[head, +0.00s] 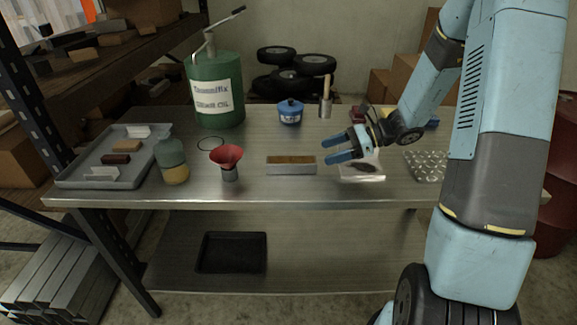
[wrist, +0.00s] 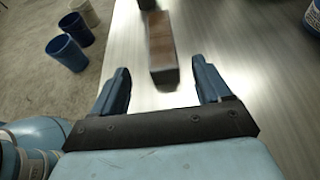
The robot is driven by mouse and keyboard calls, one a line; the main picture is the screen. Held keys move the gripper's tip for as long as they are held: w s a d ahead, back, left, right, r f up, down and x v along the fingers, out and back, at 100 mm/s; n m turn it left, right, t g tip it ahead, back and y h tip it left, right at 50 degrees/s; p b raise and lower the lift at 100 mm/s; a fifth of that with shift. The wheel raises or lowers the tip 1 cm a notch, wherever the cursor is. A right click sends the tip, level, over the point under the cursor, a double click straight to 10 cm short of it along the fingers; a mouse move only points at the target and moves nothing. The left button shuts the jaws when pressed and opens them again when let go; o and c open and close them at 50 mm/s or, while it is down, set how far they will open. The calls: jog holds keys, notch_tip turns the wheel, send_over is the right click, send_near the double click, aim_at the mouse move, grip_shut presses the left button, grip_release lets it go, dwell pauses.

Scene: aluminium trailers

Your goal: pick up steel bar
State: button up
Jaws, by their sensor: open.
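The steel bar (head: 291,169) lies flat on the metal workbench, near its front middle. It is a short block with a brown top and a bare grey front side. It also shows in the wrist view (wrist: 162,48), pointing away from me, with its near end in line with the gap between the fingertips. My gripper (head: 328,150) is to the right of the bar in the head view, with its two blue fingers pointing left toward it. The fingers also show in the wrist view (wrist: 160,68), apart and with nothing between them. My gripper appears above the bench, not touching the bar.
A red funnel (head: 227,158) stands left of the bar. A blue pot (head: 290,112) and a brush (head: 326,97) stand behind. A green oil drum (head: 216,90) and grey tray (head: 75,178) are left.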

send_near(293, 159)
jog(key=shift+s+a+f, duration=0.25)
jog(key=shift+a+f, duration=0.65)
jog(key=shift+a, duration=0.35)
jog(key=shift+r+x, duration=0.15)
jog(key=shift+x, duration=1.15)
jog(key=shift+r+x, duration=0.1)
jog(key=shift+x, duration=1.25)
jog(key=shift+w, duration=0.2)
grip_shut()
jog(key=shift+a+r, duration=0.1)
